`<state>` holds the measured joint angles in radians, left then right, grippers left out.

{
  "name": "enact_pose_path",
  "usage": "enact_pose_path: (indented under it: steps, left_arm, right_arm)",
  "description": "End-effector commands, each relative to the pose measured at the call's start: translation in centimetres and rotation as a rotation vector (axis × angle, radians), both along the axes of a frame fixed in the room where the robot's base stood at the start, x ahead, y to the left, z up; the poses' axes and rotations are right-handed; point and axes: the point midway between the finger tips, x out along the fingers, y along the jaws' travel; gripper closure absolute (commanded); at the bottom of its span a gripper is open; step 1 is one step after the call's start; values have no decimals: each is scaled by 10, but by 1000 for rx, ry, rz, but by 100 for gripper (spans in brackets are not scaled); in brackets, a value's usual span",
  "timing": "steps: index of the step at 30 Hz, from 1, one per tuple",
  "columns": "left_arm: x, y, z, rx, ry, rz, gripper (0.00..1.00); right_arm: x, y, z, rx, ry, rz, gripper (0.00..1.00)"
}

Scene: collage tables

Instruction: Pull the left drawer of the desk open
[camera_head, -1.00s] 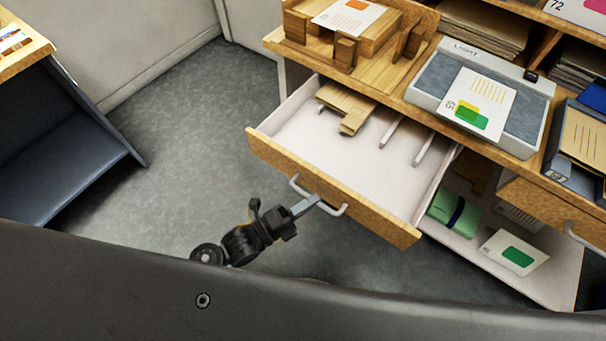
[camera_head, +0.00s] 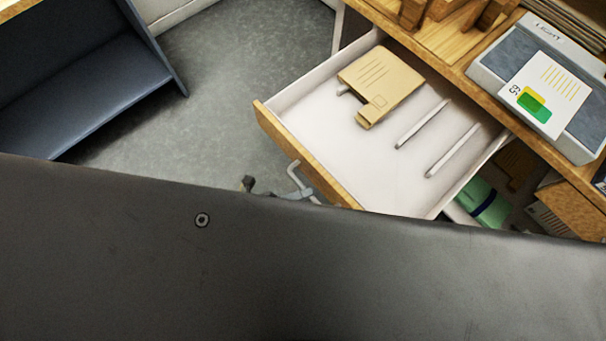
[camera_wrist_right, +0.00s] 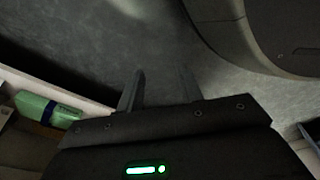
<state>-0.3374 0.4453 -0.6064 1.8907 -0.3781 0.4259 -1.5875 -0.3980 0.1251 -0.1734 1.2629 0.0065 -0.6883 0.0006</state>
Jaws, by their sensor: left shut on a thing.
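The left drawer (camera_head: 289,147) of the desk stands far out, with its white inside in plain view in the head view. Its grey bar handle (camera_head: 296,178) is on the wooden front. My left gripper (camera_head: 297,194) is at the handle and shut on it; my own dark body hides most of the gripper and the lower drawer front. My right gripper (camera_wrist_right: 160,88) shows in the right wrist view with its two fingers apart and nothing between them, above the grey floor.
A light pad (camera_head: 485,68) with a card (camera_head: 546,90) is on the desk. A green bundle (camera_head: 482,202) lies below, right of the drawer. A dark shelf unit (camera_head: 90,75) stands left; floor lies between.

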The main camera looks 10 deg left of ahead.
Motion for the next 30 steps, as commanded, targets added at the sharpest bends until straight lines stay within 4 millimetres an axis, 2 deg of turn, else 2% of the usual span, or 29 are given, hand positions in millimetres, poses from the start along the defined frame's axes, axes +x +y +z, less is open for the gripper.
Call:
enact_pose_path:
  steps: [5, 6, 11, 22, 26, 30]
  left_arm:
    - [-2, 2, -2, 3, 3, -2, 100]
    - [-2, 2, -2, 3, 3, -1, 88]
    - [-2, 1, -1, 2, 3, -1, 68]
    - [-4, 6, -3, 3, 3, -2, 68]
    - [-13, 24, -7, 5, 3, -2, 68]
    - [-26, 49, -13, 6, 5, -2, 68]
  right_arm:
    - [0, 0, 0, 0, 1, 0, 64]
    - [0, 0, 0, 0, 1, 0, 64]
    - [0, 0, 0, -1, 0, 0, 64]
    - [1, 1, 0, 0, 0, 0, 64]
    - [8, 6, 6, 8, -8, -5, 64]
    - [17, 12, 16, 15, -16, -7, 64]
